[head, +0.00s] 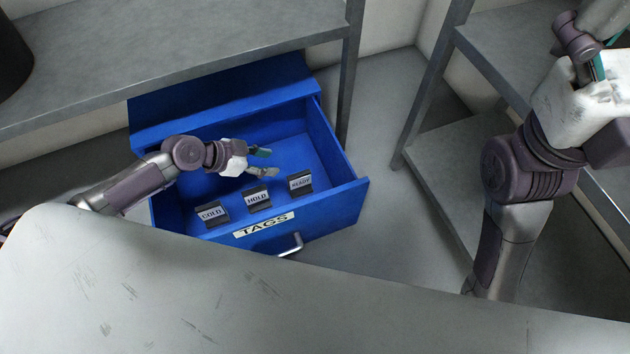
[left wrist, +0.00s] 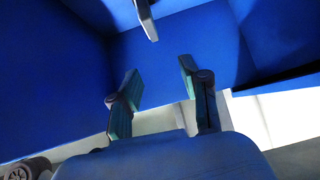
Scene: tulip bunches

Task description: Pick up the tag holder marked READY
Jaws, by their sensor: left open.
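The READY tag holder (head: 300,184) stands at the right of a row of three in the open blue drawer (head: 345,196). It is small and dark with a pale label. My left gripper (head: 266,163) is open and empty over the drawer, up and left of the READY holder and apart from it. In the left wrist view, the open fingers (left wrist: 160,88) have nothing between them. Part of a tag holder (left wrist: 147,18) shows at the top edge there; its label cannot be read. My right gripper (head: 597,68) is at the upper right, its jaws partly hidden.
The HOLD holder (head: 257,199) and a holder that seems to read SOLD (head: 212,214) stand left of READY. The drawer front bears a TAGS label (head: 263,225) and a handle (head: 291,245). A grey tabletop (head: 220,300) fills the foreground; shelving (head: 450,150) stands right.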

